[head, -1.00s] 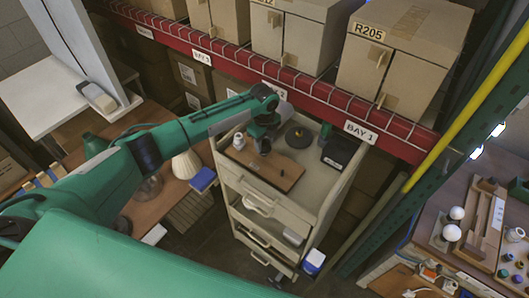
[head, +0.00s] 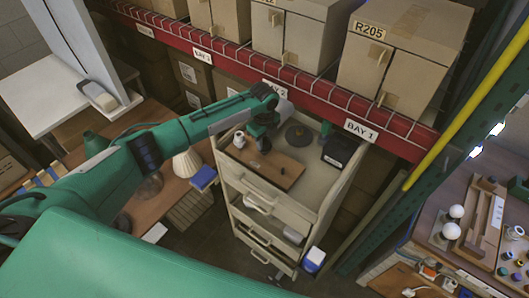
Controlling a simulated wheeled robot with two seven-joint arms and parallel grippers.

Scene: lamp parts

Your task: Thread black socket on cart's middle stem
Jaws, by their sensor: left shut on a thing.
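The cart (head: 318,207) stands in the middle of the head view with a brown board (head: 285,172) on its top. My left gripper (head: 262,137) is over the far part of the board, pointing down. It is shut on a small dark piece, seemingly the black socket (head: 264,145), at the board's far edge. The gripper and socket hide what is directly below, so I cannot tell whether the socket touches a stem. A dark round base (head: 299,135) with a short stub stands right of the gripper. A small white fitting (head: 239,140) is left of it. My right gripper is out of view.
A black box (head: 338,150) sits at the cart's right back corner. A red shelf beam (head: 300,84) with cartons runs close behind the cart. A desk with a lamp shade (head: 186,163) is at left, and a bench with bulbs (head: 456,211) at right.

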